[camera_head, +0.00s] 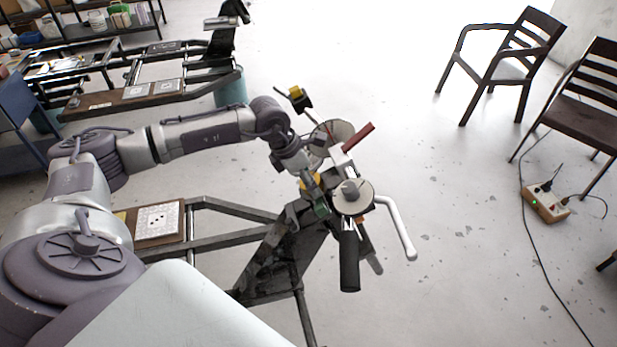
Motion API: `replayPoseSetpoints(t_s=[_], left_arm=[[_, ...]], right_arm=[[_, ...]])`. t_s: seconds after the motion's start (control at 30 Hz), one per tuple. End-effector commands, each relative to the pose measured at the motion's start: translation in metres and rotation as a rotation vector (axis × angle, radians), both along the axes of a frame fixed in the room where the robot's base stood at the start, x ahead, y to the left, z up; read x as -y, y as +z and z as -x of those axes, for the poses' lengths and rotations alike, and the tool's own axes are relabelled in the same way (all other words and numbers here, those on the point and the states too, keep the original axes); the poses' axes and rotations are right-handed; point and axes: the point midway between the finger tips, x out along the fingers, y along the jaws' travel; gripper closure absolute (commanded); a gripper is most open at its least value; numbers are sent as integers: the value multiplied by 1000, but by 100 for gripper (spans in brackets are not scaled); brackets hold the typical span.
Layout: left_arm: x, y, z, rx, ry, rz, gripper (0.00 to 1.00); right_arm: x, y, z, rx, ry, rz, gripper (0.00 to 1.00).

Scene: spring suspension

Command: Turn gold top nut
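My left arm reaches in from the left, and its gripper (316,197) is at the left side of the suspension assembly, beside a pale round disc (360,208) with a grey cap (350,187) on top. A small gold-yellow part (311,182) shows right at the gripper, partly covered by it. I cannot tell whether this is the gold top nut or whether the fingers touch it. The finger gap is too small to make out. My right gripper is not in view.
A black grip (349,262), a silver bent lever (402,230) and a red bar (358,137) stick out around the assembly. A dark metal frame (270,265) stands below. Two dark chairs (505,65) and a power strip (545,203) are at right. Open floor lies between.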

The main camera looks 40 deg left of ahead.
Motion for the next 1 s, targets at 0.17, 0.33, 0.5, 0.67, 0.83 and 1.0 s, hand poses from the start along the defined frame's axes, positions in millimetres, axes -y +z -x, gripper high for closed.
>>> replayPoseSetpoints(t_s=[0.17,0.33,0.5,0.67,0.83,1.0], left_arm=[[0,0,0,0,0,0,39],[0,0,0,0,0,0,68],[0,0,0,0,-2,-1,78],[0,-1,0,7,-24,-8,78],[0,-3,0,25,-92,-30,78],[0,-5,0,60,-208,-68,78]], right_arm=[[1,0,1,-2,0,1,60],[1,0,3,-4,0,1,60],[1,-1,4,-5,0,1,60],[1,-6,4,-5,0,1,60],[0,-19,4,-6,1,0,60],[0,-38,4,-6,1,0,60]])
